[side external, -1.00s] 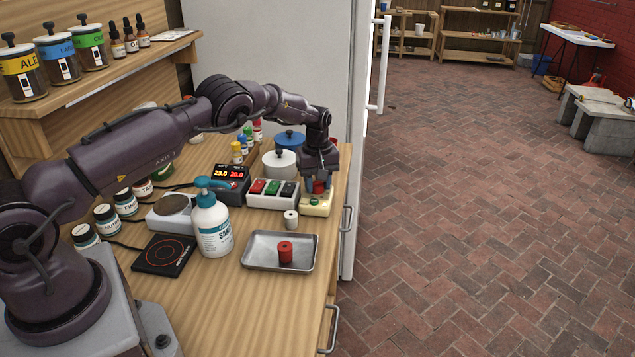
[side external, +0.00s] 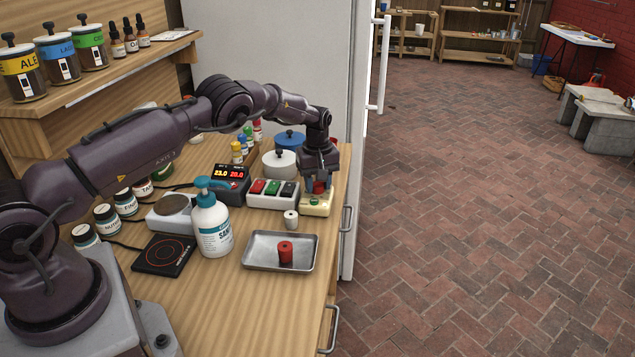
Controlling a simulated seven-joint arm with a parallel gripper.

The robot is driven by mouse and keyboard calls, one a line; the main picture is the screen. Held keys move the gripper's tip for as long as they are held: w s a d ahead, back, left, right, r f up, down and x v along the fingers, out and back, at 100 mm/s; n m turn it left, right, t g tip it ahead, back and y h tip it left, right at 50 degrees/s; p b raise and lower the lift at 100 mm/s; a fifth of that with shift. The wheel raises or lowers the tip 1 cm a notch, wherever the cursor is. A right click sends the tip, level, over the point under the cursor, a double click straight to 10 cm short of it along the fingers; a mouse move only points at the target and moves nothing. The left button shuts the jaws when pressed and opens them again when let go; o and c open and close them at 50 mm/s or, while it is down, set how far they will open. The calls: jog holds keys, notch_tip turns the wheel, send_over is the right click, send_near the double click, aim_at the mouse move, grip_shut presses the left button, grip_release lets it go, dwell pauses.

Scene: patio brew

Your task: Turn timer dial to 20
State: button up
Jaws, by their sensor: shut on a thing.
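A cream box (side external: 318,209) with a green part on its front stands near the right edge of the bench. A red knob (side external: 319,187) shows on top of it, and I take this as the timer dial. My gripper (side external: 318,186) points down over the box, with its fingers shut on the red knob. The fingers hide part of the knob. Its markings are too small to read, so I cannot tell what it is set to.
A switch box (side external: 272,203) and a display reading 23.0 and 20.0 (side external: 229,173) stand to the left. A small white cylinder (side external: 291,219), a metal tray (side external: 262,262) with a red cylinder (side external: 285,252) and a pump bottle (side external: 212,226) stand nearer. White and blue lidded pots are behind.

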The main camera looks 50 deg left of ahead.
dwell(0.4)
jog(key=o, duration=0.9)
jog(key=shift+r, duration=0.1)
notch_tip(320, 180, up, 13)
jog(key=shift+f, duration=0.1)
